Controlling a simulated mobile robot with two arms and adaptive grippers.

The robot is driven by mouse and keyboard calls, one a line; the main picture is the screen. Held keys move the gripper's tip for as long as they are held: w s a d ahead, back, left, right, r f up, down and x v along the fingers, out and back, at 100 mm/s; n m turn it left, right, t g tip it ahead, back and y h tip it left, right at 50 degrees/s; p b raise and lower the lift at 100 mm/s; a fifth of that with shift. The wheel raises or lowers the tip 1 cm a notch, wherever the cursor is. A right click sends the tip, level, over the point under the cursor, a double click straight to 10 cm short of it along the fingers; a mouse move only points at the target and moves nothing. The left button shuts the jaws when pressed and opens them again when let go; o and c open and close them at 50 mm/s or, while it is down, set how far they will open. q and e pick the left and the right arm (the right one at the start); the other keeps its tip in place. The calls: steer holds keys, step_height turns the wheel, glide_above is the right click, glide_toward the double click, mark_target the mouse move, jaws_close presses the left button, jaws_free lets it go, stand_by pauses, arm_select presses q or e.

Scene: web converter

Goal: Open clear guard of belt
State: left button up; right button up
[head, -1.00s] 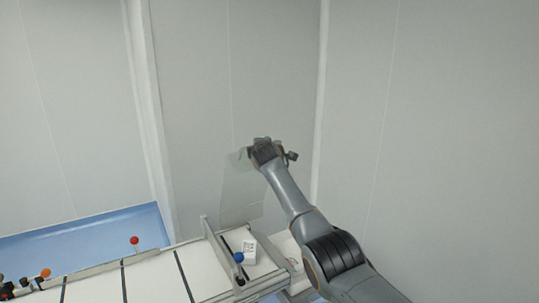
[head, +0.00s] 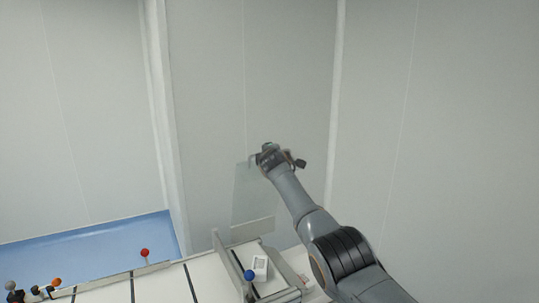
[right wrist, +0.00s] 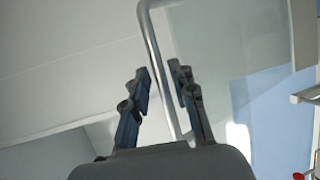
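The clear guard (head: 250,198) stands raised, nearly upright, above the end of the white belt (head: 162,284) in the head view. In the right wrist view its clear panel (right wrist: 235,50) fills the upper right, with a bent metal handle (right wrist: 150,35) along its edge. My right gripper (head: 266,158) is at the top of the guard. In the right wrist view the gripper (right wrist: 160,75) has its fingers parted, one on each side of the handle, with narrow gaps showing. Its fingertips are small and dim in the head view. My left gripper is not in view.
A white box (head: 260,268) and a blue knob (head: 249,275) are at the belt frame below the guard. Plain walls surround the area.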

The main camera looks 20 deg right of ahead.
steer(key=shift+f, duration=0.15)
steer(key=shift+s, duration=0.1)
steer(key=shift+v, duration=1.25)
steer(key=v, duration=0.9)
steer(key=shift+s, duration=0.2)
